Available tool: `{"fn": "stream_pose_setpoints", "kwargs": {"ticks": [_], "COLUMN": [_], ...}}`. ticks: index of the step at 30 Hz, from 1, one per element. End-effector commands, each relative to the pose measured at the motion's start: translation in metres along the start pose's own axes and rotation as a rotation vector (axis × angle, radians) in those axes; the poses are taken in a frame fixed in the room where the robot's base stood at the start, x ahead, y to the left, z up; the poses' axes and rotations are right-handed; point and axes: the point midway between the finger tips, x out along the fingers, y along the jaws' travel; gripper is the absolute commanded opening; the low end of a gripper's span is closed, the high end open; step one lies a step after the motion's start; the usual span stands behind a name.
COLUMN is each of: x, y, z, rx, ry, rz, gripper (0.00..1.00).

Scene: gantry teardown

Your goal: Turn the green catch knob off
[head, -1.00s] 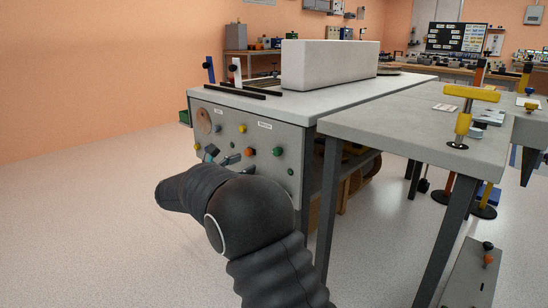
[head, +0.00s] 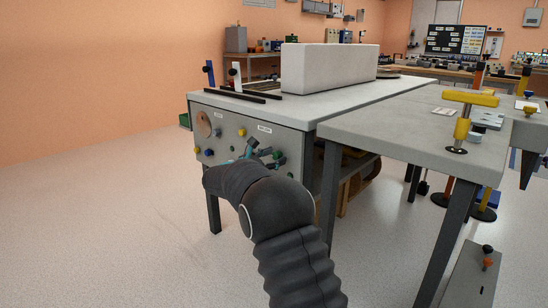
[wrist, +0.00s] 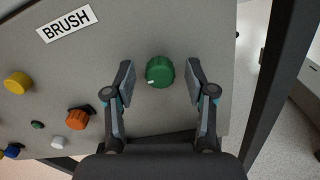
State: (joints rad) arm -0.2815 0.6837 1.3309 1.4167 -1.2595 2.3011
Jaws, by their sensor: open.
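The green catch knob (wrist: 160,72) is on the grey panel in the wrist view, to the right of the BRUSH label (wrist: 66,24). A small white mark shows at its lower left edge. My gripper (wrist: 160,75) is open, with one finger on each side of the knob and a visible gap on both sides. How far the fingertips are from the panel is hard to tell. In the head view my gripper is at the panel front, and the green knob (head: 278,155) shows beside the fingers, partly hidden.
An orange knob (wrist: 79,118), a yellow knob (wrist: 17,83) and several small buttons sit on the panel to the left. A grey table (head: 400,132) with dark legs stands close on the right. The floor at left is clear.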

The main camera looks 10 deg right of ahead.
Motion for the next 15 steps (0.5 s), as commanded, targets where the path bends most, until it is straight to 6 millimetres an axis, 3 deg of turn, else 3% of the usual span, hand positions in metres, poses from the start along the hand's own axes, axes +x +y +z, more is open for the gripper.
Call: {"fn": "stream_pose_setpoints", "kwargs": {"ticks": [10, 15], "x": [0.0041, 0.0039], "y": [0.0001, 0.0001], "z": [-0.0001, 0.0], "rx": [0.0, 0.0], "ry": [0.0, 0.0], "rz": [0.001, 0.001], "gripper": [0.55, 0.15]}}
